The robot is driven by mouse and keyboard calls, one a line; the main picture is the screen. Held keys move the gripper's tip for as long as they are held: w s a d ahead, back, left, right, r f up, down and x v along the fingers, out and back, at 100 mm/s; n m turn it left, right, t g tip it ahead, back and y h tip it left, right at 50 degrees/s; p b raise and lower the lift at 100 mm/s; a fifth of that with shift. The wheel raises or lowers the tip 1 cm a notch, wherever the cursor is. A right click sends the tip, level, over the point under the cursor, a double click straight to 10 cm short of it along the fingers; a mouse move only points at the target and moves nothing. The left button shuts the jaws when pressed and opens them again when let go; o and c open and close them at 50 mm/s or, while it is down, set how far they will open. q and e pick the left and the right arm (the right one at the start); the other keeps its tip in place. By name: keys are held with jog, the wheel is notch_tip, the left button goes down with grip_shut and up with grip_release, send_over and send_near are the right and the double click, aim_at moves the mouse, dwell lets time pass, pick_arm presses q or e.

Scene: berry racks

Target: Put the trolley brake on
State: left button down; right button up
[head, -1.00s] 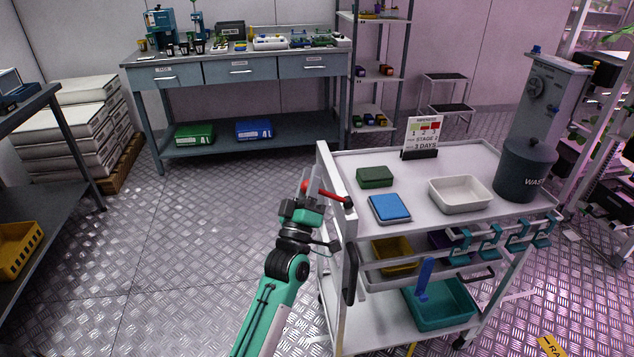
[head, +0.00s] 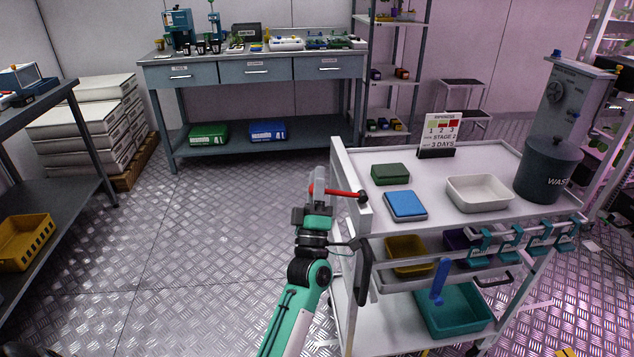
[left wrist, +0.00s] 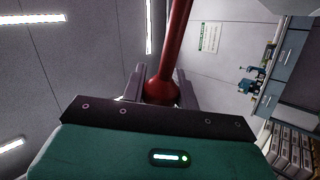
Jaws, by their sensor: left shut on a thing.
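The white trolley (head: 345,152) stands at the right of the head view. Its red brake lever (head: 340,193) sticks out to the left from a dark pivot at the trolley's near left corner, and lies close to level. My left gripper (head: 318,186) is shut on the lever's outer end. In the left wrist view the red lever (left wrist: 174,50) runs up from between the fingers of the left gripper (left wrist: 160,88), its rounded end between them. My right gripper is not in view.
On the trolley top are a green box (head: 391,174), a blue-topped scale (head: 405,205), a white tray (head: 480,178), a sign (head: 437,137) and a waste bin (head: 548,172). Teal clips (head: 515,238) hang on its rail. A bench (head: 255,98) stands behind. The floor left of the trolley is clear.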

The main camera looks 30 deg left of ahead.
pick_arm(q)
jog(key=c, duration=1.1)
grip_release()
jog(key=shift+f, duration=0.15)
jog(key=shift+s+d+f, duration=0.1)
jog(key=shift+s+f, duration=0.15)
jog(key=b+v, duration=0.1)
jog(key=v, duration=1.2)
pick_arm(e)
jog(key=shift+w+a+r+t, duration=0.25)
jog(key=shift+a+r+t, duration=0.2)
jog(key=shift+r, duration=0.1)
